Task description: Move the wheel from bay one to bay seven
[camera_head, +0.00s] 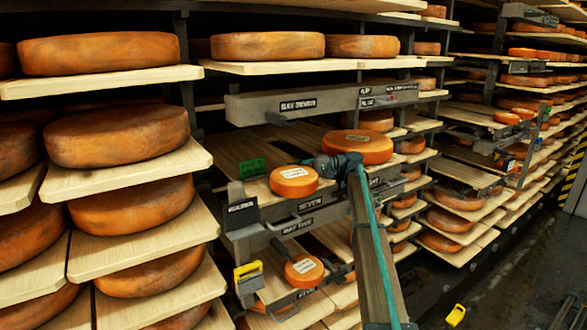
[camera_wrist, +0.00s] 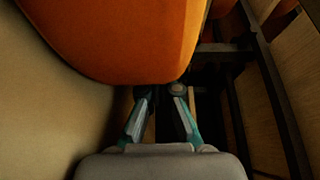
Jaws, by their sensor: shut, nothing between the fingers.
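A small orange wheel with a white label (camera_head: 294,181) lies flat on the rack board above a plate reading SEVEN (camera_head: 310,204). A larger labelled orange wheel (camera_head: 358,149) lies behind it to the right. Another small labelled wheel (camera_head: 304,272) lies one level lower. My gripper (camera_head: 334,164) is between the first small wheel and the larger one, with nothing held. In the wrist view my gripper's fingers (camera_wrist: 159,92) are just below the edge of an orange wheel (camera_wrist: 125,35); I cannot tell which wheel. No plate clearly reading bay one is legible.
A grey beam with bay plates (camera_head: 320,101) crosses above the rack. Shelves with large wheels (camera_head: 117,134) fill the left, and more shelves recede right. A green tag (camera_head: 252,168) and a yellow tag (camera_head: 248,271) sit at the rack's left.

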